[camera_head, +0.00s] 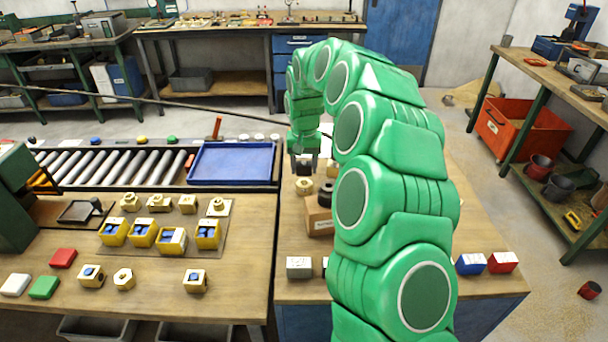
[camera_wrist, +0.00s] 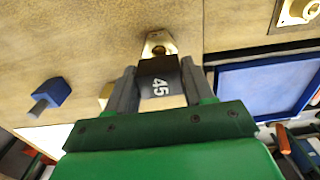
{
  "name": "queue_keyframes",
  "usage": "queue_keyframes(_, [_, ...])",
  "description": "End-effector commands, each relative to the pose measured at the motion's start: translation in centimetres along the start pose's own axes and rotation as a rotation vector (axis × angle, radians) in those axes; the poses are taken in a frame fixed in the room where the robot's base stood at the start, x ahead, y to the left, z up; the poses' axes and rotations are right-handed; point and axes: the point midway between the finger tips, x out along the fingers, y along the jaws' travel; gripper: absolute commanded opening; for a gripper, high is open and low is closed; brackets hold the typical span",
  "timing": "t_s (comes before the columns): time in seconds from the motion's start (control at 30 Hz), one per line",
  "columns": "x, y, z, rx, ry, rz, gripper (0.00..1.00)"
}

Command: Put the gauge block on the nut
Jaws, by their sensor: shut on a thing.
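My gripper (camera_wrist: 160,88) is shut on a dark block marked 45 (camera_wrist: 160,84), which appears to be the gauge block. In the head view my gripper (camera_head: 304,165) hangs over the right-hand table, and the block is hard to make out between its fingers. A brass piece with a hole (camera_wrist: 158,43) shows just past the block in the wrist view, partly covered by it. A brass nut-like piece (camera_head: 304,186) sits below my gripper in the head view. Another brass, six-sided nut (camera_head: 124,279) lies on the left table.
A blue tray (camera_head: 232,163) lies left of my gripper, beside the rollers (camera_head: 110,167). A black round part (camera_head: 325,192) and a cardboard box (camera_head: 318,221) stand close below my gripper. A blue piece with a grey shaft (camera_wrist: 50,95) shows in the wrist view.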

Motion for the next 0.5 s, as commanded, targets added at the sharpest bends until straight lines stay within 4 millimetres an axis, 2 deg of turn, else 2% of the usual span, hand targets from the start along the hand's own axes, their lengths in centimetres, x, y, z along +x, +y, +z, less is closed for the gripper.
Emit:
queue_keyframes(0.3, [3.3, 0.0, 0.0, 0.000, 0.001, 0.001, 0.05])
queue_keyframes(0.5, [3.5, 0.0, -0.1, 0.000, 0.002, 0.000, 0.05])
